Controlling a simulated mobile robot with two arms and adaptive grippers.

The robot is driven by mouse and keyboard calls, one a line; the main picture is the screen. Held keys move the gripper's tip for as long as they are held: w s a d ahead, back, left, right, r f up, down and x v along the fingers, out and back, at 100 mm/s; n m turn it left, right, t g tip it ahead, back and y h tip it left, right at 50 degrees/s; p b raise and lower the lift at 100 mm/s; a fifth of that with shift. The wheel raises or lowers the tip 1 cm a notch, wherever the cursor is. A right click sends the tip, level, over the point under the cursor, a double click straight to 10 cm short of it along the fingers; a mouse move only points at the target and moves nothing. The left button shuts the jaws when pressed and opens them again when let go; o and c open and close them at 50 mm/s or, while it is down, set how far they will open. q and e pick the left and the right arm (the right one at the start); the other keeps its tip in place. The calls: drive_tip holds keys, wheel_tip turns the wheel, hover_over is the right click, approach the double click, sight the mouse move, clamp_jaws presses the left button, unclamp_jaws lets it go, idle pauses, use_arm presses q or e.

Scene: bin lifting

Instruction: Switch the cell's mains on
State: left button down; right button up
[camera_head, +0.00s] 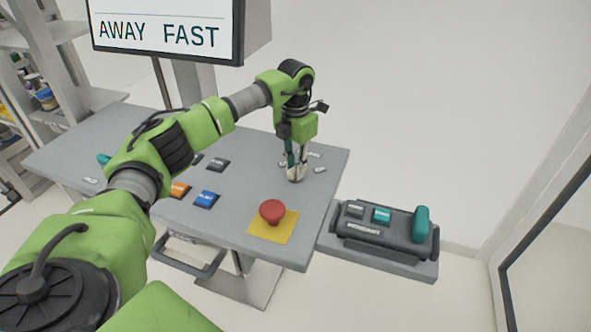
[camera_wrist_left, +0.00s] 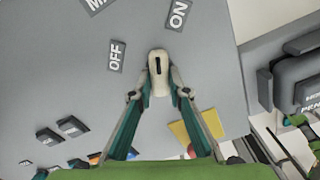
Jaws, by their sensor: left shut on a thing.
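The mains switch is a pale rotary knob (camera_wrist_left: 158,65) with a dark line, standing on the grey console (camera_head: 245,165). In the left wrist view an OFF label (camera_wrist_left: 117,56) lies to its left and an ON label (camera_wrist_left: 178,14) lies up and to its right. The dark line runs roughly up and down the picture, between the two labels. My left gripper (camera_head: 296,172) points down at the console's right part and is shut on the knob, one finger on each side; the fingers (camera_wrist_left: 160,95) partly hide it. My right gripper is not in view.
A red mushroom button (camera_head: 272,211) on a yellow plate sits near the console's front edge. Blue (camera_head: 207,199) and orange (camera_head: 180,189) buttons lie left of it. A dark pendant (camera_head: 380,230) rests on a side shelf. A sign screen (camera_head: 165,30) stands behind.

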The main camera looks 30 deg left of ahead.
sight(294, 168)
use_arm(q)
drive_tip(key=shift+w+a+r+m+b, duration=0.1)
drive_tip(key=shift+m+b, duration=0.35)
drive_tip(key=shift+m, duration=1.65)
drive_tip(key=c, duration=1.9)
unclamp_jaws()
wheel_tip(294, 168, up, 12)
